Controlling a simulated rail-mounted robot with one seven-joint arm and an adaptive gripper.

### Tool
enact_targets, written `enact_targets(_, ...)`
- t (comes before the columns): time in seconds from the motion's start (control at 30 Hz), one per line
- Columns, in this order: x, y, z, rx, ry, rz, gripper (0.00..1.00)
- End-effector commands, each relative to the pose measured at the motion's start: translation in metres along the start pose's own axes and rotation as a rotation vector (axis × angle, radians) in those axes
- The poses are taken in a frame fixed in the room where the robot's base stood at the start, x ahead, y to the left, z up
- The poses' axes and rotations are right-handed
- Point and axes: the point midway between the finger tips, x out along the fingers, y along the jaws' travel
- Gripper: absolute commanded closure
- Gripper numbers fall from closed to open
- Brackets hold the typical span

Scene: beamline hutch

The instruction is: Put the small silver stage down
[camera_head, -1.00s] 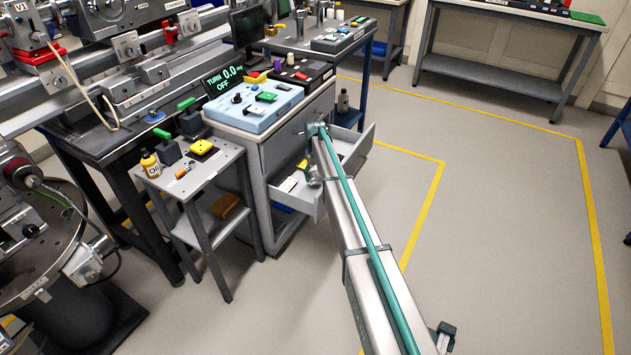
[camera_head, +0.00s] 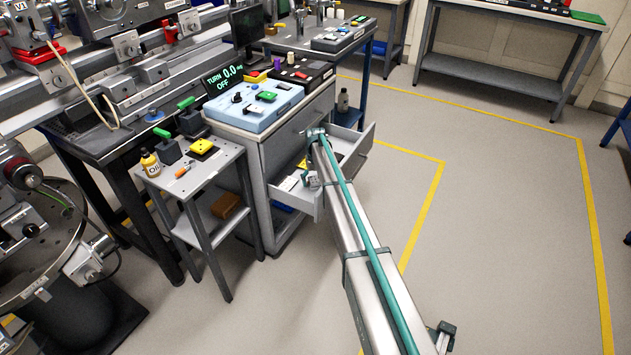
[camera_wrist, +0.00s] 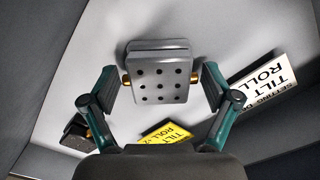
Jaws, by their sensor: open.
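The small silver stage (camera_wrist: 158,78), a grey block with a grid of holes on top and a brass knob on each side, lies in the open drawer (camera_wrist: 75,50) in the wrist view. My gripper (camera_wrist: 160,88) is open, with one teal finger on each side of the stage near its knobs. I cannot tell whether the fingertips touch the knobs. In the head view my gripper (camera_head: 311,180) is down in the open drawer (camera_head: 362,152) of the grey cabinet, and my arm hides the stage.
In the drawer, a yellow label (camera_wrist: 168,134) and a white "TILT ROLL" card (camera_wrist: 268,84) lie near the stage, with a dark small part (camera_wrist: 76,134) at left. A small side table (camera_head: 205,165) stands left of the cabinet. The floor at right is clear.

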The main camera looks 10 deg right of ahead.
Motion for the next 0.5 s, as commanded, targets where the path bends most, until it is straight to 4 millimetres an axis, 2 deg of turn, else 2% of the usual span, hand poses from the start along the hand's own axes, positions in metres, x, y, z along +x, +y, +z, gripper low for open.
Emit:
enact_targets(0.27, -0.010, 0.000, 0.000, 0.000, 0.001, 0.000, 0.13)
enact_targets(0.5, -0.050, 0.000, 0.000, 0.000, 0.002, 0.000, 0.13)
